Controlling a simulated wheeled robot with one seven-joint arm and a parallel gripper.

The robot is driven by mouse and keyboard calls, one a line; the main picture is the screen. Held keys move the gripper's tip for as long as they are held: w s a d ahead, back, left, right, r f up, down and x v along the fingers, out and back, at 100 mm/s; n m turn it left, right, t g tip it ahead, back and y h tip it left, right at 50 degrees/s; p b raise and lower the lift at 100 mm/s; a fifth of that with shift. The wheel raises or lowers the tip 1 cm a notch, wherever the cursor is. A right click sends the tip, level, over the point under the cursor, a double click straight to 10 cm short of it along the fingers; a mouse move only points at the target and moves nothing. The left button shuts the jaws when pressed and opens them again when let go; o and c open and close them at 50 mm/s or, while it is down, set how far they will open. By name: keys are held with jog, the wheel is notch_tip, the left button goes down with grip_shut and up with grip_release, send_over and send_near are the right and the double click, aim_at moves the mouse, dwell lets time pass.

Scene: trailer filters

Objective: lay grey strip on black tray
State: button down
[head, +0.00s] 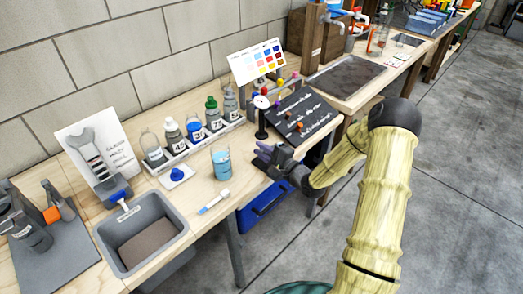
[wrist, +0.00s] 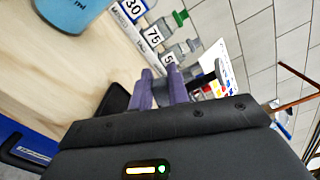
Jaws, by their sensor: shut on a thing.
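My gripper (head: 262,155) has purple fingers and is over the front edge of the bench, left of a sloped black board. In the wrist view the fingers (wrist: 160,88) are close together, shut on a small grey piece (wrist: 160,93), which looks like the grey strip. Most of the piece is hidden by the fingers. A black flat thing with a raised rim, apparently the black tray (wrist: 113,98), lies on the bench just left of the fingers in the wrist view. In the head view my gripper largely hides that spot.
A blue crate (head: 265,200) is below the bench edge.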

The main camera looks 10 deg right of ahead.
jog(key=shift+f+b, duration=0.75)
jog(key=shift+f, duration=0.35)
jog(key=shift+w, duration=0.1)
jog(key=c, duration=1.3)
grip_release()
jog(key=shift+d, duration=0.15)
jog(key=shift+c, duration=0.2)
jog(key=shift+o, duration=0.3)
jog(key=shift+o, duration=0.5)
jog(key=o, duration=0.4)
jog(key=shift+a, duration=0.2)
jog(key=shift+s+d+f, duration=0.1)
jog(key=shift+s+f, duration=0.05)
jog(key=shift+s, duration=0.05)
